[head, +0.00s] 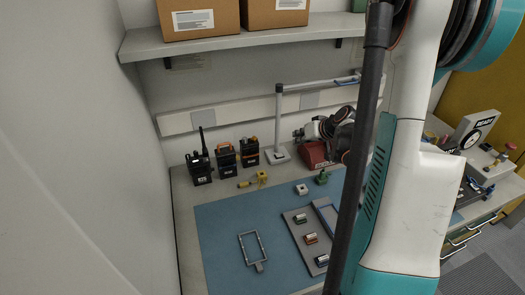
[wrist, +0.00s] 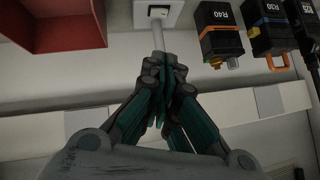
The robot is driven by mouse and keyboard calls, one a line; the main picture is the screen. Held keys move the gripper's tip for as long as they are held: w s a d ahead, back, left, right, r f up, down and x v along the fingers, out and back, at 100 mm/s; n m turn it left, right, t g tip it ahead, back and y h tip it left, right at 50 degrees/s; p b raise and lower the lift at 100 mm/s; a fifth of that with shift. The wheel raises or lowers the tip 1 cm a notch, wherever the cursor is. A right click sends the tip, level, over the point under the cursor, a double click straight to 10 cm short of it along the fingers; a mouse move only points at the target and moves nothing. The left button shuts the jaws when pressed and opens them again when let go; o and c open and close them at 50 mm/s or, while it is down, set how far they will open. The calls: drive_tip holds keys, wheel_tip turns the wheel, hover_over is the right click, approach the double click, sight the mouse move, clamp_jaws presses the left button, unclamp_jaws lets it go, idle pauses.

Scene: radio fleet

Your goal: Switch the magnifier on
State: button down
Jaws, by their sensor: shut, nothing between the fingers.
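The magnifier (head: 279,120) has a white post rising from a square white base (head: 277,153) at the back of the bench, with a jointed arm reaching right. Its lens head is not clear; my arm covers that side. A small dark switch-like patch (wrist: 158,11) shows on the base at the top of the wrist view. My gripper (head: 299,133) is right of the post, above a red bin. In the wrist view my gripper (wrist: 165,66) is shut and empty, its fingertips overlapping the post's line. I cannot tell whether they touch it.
The red bin (head: 314,154) stands right of the base. Several radios (head: 225,160) stand to its left, with a yellow tool (head: 252,181) in front. A blue mat (head: 220,225) holds a grey frame and a tray. A shelf (head: 200,46) with boxes hangs above.

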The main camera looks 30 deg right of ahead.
idle(0.4)
drive_tip(key=b, duration=0.3)
hover_over(279, 155)
drive_tip(key=s, duration=0.2)
drive_tip(key=f, duration=0.4)
drive_tip(key=d+f, duration=0.1)
drive_tip(key=f, duration=0.1)
drive_tip(key=shift+s+f, duration=0.15)
drive_tip(key=shift+f, duration=0.25)
drive_tip(key=f, duration=0.1)
drive_tip(key=f+b, duration=0.1)
drive_tip(key=a+f, duration=0.1)
drive_tip(key=shift+w, duration=0.25)
drive_tip(key=shift+a+f+b, duration=0.15)
drive_tip(key=shift+f+b, duration=0.2)
drive_tip(key=shift+f, duration=0.05)
